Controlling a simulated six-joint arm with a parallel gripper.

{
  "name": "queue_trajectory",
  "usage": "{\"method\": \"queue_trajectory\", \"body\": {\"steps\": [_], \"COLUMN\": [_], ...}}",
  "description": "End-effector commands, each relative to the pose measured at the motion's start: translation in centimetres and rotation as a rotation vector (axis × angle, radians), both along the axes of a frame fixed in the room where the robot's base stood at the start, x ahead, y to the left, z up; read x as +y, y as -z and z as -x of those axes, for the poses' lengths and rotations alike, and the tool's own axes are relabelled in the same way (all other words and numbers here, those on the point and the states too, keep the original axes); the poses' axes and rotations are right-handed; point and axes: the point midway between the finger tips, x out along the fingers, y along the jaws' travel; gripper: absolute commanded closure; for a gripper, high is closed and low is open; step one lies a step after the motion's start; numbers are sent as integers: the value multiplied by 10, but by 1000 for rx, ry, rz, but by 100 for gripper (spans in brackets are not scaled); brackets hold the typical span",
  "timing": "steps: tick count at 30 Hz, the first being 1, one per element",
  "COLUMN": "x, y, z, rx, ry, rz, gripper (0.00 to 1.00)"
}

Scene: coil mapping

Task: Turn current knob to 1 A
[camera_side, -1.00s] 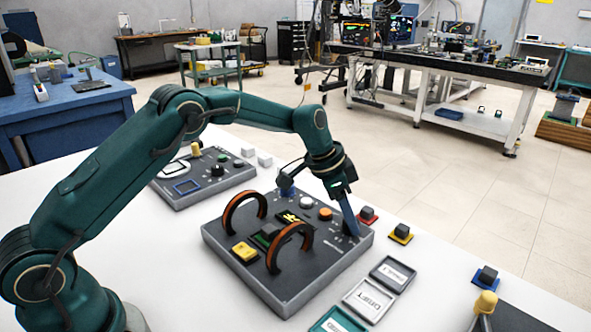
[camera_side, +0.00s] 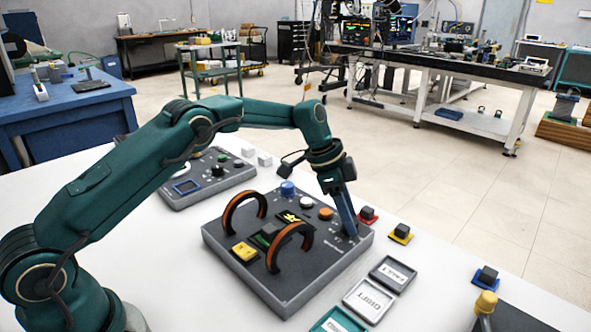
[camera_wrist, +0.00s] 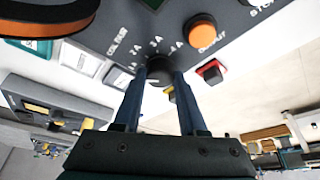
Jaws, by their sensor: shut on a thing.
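The current knob is a dark round knob (camera_wrist: 159,69) near the right corner of a grey panel (camera_side: 225,262), with small amp markings around it in the wrist view. My gripper (camera_wrist: 160,78) is shut on it, one blue finger on each side. In the side view, my gripper (camera_side: 350,237) points down at this corner, and its fingers largely hide the knob. The knob's pointer direction cannot be made out.
Labelled trays (camera_side: 394,273) lie at front right.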

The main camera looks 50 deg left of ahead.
Motion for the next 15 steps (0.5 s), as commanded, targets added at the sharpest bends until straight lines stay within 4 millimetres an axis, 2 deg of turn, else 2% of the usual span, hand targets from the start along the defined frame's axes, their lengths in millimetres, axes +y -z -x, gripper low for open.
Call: {"method": "queue_trajectory", "body": {"steps": [1,2,3,4,15], "x": [1,1,1,1,2], "y": [1,1,0,0,-5], "z": [1,1,1,1,1], "rx": [5,5,5,4,-1], "ry": [1,1,1,0,-2], "rz": [-3,-3,-2,-2,-2], "gripper": [100,51,36,29,29]}}
